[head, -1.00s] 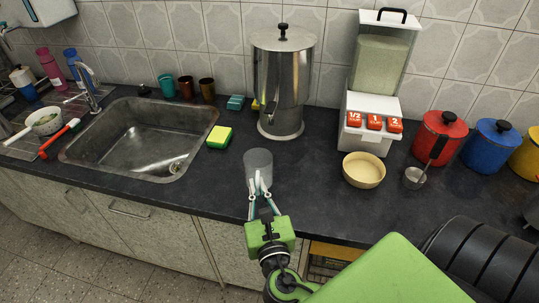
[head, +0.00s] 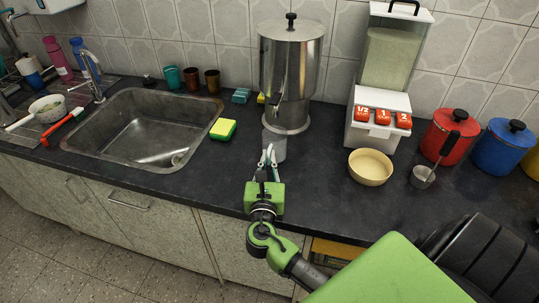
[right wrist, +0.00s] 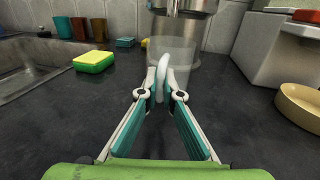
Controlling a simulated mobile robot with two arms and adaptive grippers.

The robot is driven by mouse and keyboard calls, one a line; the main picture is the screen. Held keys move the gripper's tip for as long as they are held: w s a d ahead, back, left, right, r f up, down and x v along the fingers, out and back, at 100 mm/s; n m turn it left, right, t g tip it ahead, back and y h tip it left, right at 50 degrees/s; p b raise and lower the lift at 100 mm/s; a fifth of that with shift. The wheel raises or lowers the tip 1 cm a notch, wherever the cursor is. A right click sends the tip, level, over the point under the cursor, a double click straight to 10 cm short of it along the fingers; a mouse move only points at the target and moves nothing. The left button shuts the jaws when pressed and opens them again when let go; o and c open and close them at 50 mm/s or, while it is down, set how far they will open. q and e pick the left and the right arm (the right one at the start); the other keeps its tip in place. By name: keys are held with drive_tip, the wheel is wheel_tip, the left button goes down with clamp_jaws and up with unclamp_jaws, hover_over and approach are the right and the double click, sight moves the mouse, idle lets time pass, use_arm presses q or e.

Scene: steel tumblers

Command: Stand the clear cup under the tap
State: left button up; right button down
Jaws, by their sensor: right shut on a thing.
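The clear cup (head: 273,146) stands upright, at or just above the counter, in front of the steel water dispenser (head: 290,70). In the right wrist view the cup (right wrist: 180,50) is see-through, with the dispenser's base behind it. The dispenser's tap (right wrist: 173,7) shows at the top edge, above the cup; whether it is exactly over the cup's mouth I cannot tell. My right gripper (head: 269,154) is shut on the cup from the front, and its fingertips (right wrist: 165,75) cover part of the cup's near side. My left gripper is not in view.
A yellow-green sponge (head: 223,129) and the sink (head: 150,130) lie to the left. A beige bowl (head: 370,167) and a grain dispenser (head: 378,120) stand to the right. Several tumblers (head: 192,79) stand at the back. The counter around the gripper is clear.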

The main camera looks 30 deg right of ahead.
drive_tip(key=shift+w+d, duration=0.4)
drive_tip(key=shift+w, duration=0.05)
drive_tip(key=shift+b+x, duration=0.55)
drive_tip(key=shift+x, duration=0.65)
drive_tip(key=shift+w+d+f+b, duration=0.15)
drive_tip(key=shift+w+f+b, duration=0.05)
drive_tip(key=shift+f+b, duration=0.3)
drive_tip(key=shift+w+d+f+b, duration=0.1)
drive_tip(key=shift+w+f+b, duration=0.05)
drive_tip(key=shift+f+b, duration=0.3)
drive_tip(key=shift+r, duration=0.2)
drive_tip(key=shift+f, duration=0.2)
drive_tip(key=c, duration=2.2)
unclamp_jaws()
drive_tip(key=shift+r, duration=0.1)
